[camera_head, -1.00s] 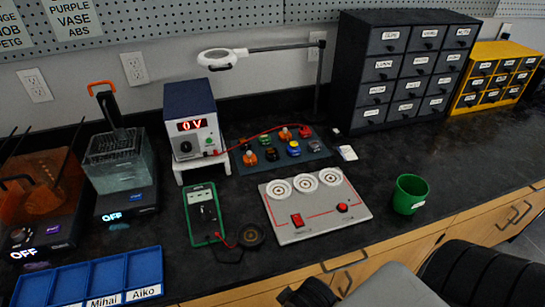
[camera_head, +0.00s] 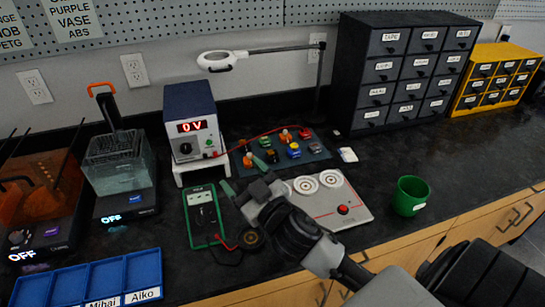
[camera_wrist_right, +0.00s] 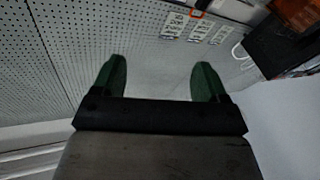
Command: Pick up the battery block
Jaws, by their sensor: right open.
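Several small coloured blocks sit on a blue-grey mat (camera_head: 320,151) in the middle of the counter. They include a red block (camera_head: 305,133) and a yellow-and-blue block (camera_head: 293,150). I cannot tell which one is the battery block, as they are too small to read. My right gripper (camera_head: 245,176) is open and empty, with green fingertips apart, in front of the mat's near left edge. In the right wrist view my right gripper (camera_wrist_right: 160,80) also shows open, with nothing between the fingers and the pegboard wall beyond. My left gripper is out of view.
A grey board with round sockets (camera_head: 350,205) is partly hidden by my right arm. A green multimeter (camera_head: 203,232) lies left of the gripper. A power supply (camera_head: 192,105) stands behind, and a magnifier lamp (camera_head: 216,61) overhangs. A green cup (camera_head: 409,196) stands right.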

